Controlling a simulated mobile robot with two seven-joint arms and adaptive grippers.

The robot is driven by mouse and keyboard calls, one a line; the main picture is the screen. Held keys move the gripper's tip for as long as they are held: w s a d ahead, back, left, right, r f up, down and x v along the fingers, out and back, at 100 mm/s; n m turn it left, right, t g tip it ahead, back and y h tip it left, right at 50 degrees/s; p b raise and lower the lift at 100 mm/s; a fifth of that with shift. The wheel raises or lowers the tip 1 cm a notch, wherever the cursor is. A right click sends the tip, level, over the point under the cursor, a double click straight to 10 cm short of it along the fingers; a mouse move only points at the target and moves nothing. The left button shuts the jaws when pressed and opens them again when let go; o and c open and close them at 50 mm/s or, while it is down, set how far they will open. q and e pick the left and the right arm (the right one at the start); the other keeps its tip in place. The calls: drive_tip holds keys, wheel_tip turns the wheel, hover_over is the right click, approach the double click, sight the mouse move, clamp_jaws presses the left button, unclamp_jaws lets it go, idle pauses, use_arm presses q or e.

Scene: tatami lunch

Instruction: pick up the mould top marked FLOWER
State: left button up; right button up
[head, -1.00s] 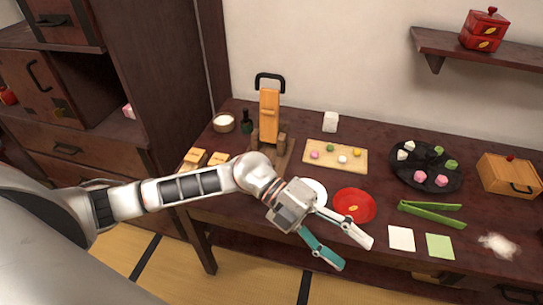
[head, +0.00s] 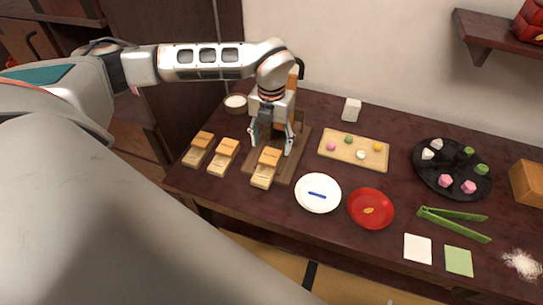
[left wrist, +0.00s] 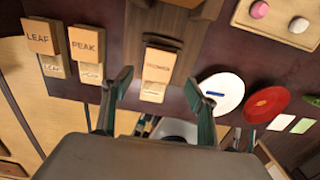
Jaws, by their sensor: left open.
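The FLOWER mould top (head: 269,157) is a small orange wooden block, the rightmost of three moulds near the table's front left. It sits on a paler base (head: 262,181). In the left wrist view its lettering reads FLOWER (left wrist: 160,62). My left gripper (head: 271,143) points down, open and empty, above and slightly behind this block. In the left wrist view its two fingers (left wrist: 158,85) lie on either side of the FLOWER mould, apart from it. My right gripper is not in view.
The LEAF (left wrist: 39,37) and PEAK (left wrist: 86,44) mould tops stand to the left. A wooden press stand (head: 301,140) is close behind the gripper. A white plate (head: 330,205) and red plate (head: 371,222) lie to the right, with a sweets board (head: 340,158) beyond.

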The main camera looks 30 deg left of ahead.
sight(270, 156)
use_arm(q)
drive_tip(key=f, duration=0.5)
drive_tip(key=shift+w+a+f, duration=0.1)
drive_tip(key=shift+a, duration=0.15)
drive_tip(key=c, duration=1.1)
